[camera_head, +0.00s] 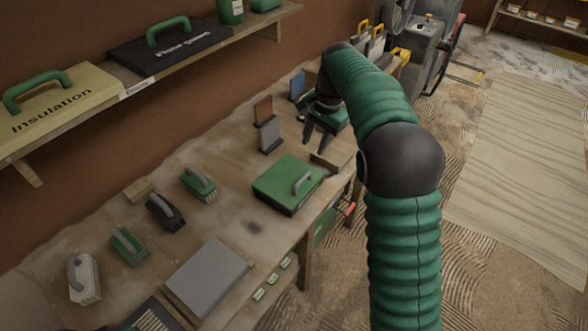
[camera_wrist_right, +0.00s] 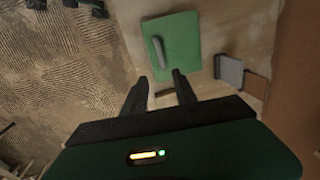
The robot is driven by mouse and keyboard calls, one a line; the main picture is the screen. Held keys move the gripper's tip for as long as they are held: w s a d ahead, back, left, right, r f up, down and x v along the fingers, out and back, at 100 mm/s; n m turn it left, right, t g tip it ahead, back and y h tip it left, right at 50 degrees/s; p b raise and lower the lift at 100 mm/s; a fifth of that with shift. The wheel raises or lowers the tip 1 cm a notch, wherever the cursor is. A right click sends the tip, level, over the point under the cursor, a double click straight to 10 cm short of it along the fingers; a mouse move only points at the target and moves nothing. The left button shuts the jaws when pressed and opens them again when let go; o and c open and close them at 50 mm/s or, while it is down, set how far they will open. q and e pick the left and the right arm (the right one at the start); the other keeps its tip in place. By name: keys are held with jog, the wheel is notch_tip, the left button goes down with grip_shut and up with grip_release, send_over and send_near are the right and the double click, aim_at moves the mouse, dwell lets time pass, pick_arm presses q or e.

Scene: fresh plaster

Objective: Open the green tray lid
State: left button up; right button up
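The green tray lid (camera_head: 280,181) lies flat and looks closed on its tray on the workbench, with a grey handle (camera_head: 303,182) on top. In the right wrist view the lid (camera_wrist_right: 182,38) is ahead of the fingers, its handle (camera_wrist_right: 159,52) toward its left side. My right gripper (camera_head: 320,140) is open and empty, above the bench beyond the lid in the head view. In the wrist view its two fingertips (camera_wrist_right: 160,77) are apart near the lid's close edge, not around the handle. My left gripper is not recognisable in view.
The workbench (camera_head: 225,215) also holds several brushes and floats, such as a black one (camera_head: 165,212), and a grey slab (camera_head: 208,277). A grey block (camera_head: 270,135) and a brown block (camera_head: 263,110) stand near the right gripper. A shelf (camera_head: 135,88) with cases runs along the wall.

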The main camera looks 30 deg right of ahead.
send_near(302, 179)
jog(key=f, duration=0.5)
jog(key=w+f+b, duration=0.1)
jog(key=f, duration=0.1)
jog(key=shift+f, duration=0.3)
jog(key=shift+w+f, duration=0.1)
jog(key=shift+f, duration=0.15)
jog(key=shift+a+r, duration=0.1)
jog(key=shift+a, duration=0.35)
jog(key=c, duration=0.4)
jog(key=shift+d, duration=0.25)
grip_shut()
